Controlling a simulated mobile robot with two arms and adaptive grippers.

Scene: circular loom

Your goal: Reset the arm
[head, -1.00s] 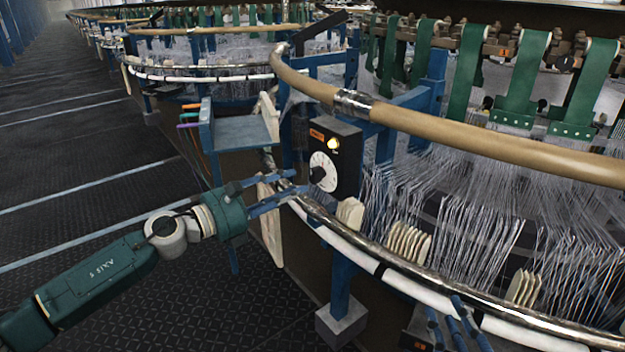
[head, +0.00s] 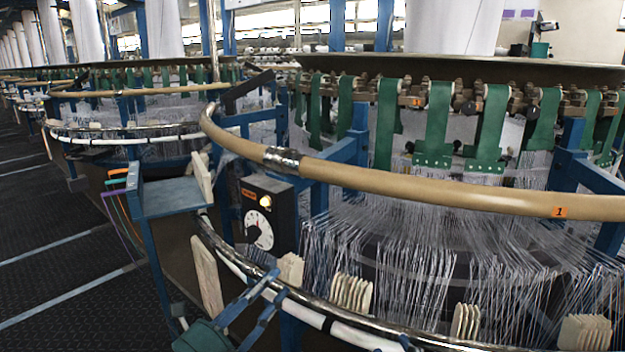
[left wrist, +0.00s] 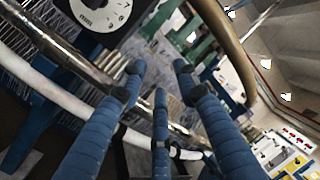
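My left gripper (head: 279,283) is at the lower left of the head view, in front of the loom's lower chrome rail (head: 330,307). Its blue fingers are spread, with nothing held between them. In the left wrist view the three fingers (left wrist: 159,76) stand apart with the rail and threads behind them. I cannot tell whether a fingertip touches the rail. A black control box (head: 268,214) with a white dial and a lit yellow lamp is just above the gripper. My right gripper does not show clearly.
A tan upper rail (head: 400,180) curves across the loom. Dense white threads (head: 390,255) and several cream plates (head: 351,292) lie behind the lower rail. A blue shelf (head: 172,197) stands left of the box. The dark floor aisle (head: 60,255) at the left is clear.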

